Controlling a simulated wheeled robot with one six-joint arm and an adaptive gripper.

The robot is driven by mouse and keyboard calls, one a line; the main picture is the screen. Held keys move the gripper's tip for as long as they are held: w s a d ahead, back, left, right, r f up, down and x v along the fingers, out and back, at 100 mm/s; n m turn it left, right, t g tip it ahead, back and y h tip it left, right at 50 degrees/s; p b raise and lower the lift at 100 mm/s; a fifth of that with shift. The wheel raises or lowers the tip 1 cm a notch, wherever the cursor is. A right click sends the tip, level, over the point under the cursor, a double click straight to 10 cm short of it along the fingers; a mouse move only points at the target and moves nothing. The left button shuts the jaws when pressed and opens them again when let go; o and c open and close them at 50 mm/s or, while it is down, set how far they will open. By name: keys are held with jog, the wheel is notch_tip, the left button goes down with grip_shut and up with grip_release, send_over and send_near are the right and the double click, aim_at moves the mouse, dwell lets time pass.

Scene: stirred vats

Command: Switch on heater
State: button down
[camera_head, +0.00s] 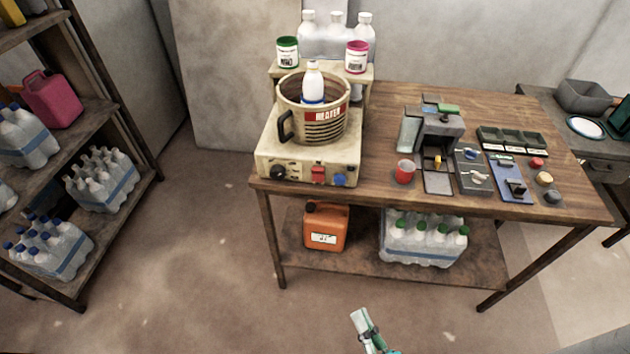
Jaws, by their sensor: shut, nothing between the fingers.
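The heater (325,115) is a beige pot with a red "HEATER" label and a black handle. It sits on a worn cream base (288,160) at the left end of the wooden table. The base's front carries a black knob (278,172), a red switch (318,174) and a blue button (340,180). The switch's position is too small to tell. A white bottle (313,84) stands in the pot. My gripper (360,318) shows at the bottom edge, low in front of the table, apart from the heater. It is shut and empty.
The wooden table (385,120) also holds a grey machine (440,125), a red cup (404,171) and small trays on the right. Tins and bottles stand on a stand behind the heater. An orange canister (326,227) sits below. Shelves fill the left; floor before the table is clear.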

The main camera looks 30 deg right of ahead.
aim_at(316, 171)
jog(key=w+f+m+g+h, duration=0.1)
jog(key=w+m+h, duration=1.1)
jog(key=w+m, duration=0.6)
jog(key=w, duration=0.5)
jog(key=shift+a+g, duration=0.3)
jog(key=shift+w, duration=0.2)
jog(key=x, duration=1.4)
jog(key=shift+s, duration=0.1)
jog(key=shift+w+d+r, duration=0.35)
jog(key=shift+r, duration=0.05)
jog(key=shift+s+a, duration=0.1)
